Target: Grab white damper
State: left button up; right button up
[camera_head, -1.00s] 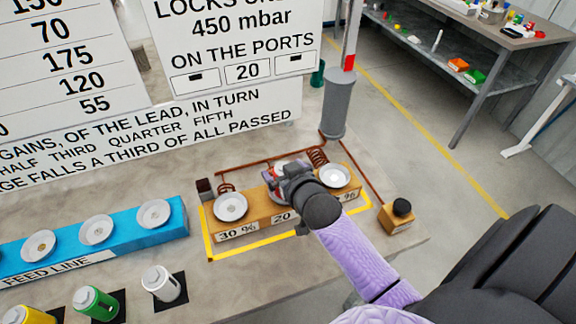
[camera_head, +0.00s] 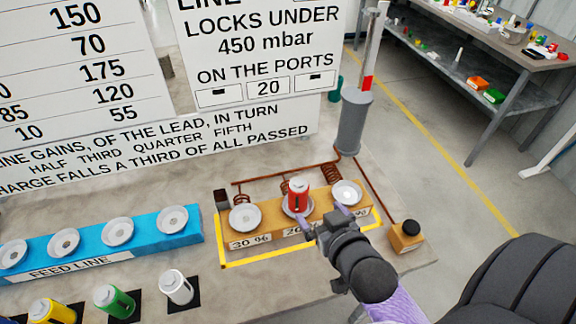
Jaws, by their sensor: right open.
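The white damper (camera_head: 176,287) stands upright on a black square at the lower left of the table, right of a green damper (camera_head: 115,300) and a yellow damper (camera_head: 50,311). A red damper (camera_head: 298,195) stands in the middle dish of the orange port block (camera_head: 270,218). My right gripper (camera_head: 328,220) is open at the right of the red damper, its fingers pointing towards the block. It is well to the right of the white damper and apart from it. My left gripper is not in view.
The blue feed line block (camera_head: 150,247) with several empty dishes lies behind the coloured dampers. Copper coils and a grey post (camera_head: 354,125) stand behind the orange block. A small orange box with a black knob (camera_head: 407,236) is at right.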

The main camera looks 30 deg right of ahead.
aim_at(174, 286)
jog(key=i+j+z, duration=0.1)
jog(key=j+z, duration=0.3)
jog(key=j, duration=0.5)
jog(key=j+z, duration=0.4)
jog(key=j, duration=0.45)
jog(key=k+j+z, duration=0.15)
jog(key=j+z, duration=0.25)
jog(key=j, duration=0.5)
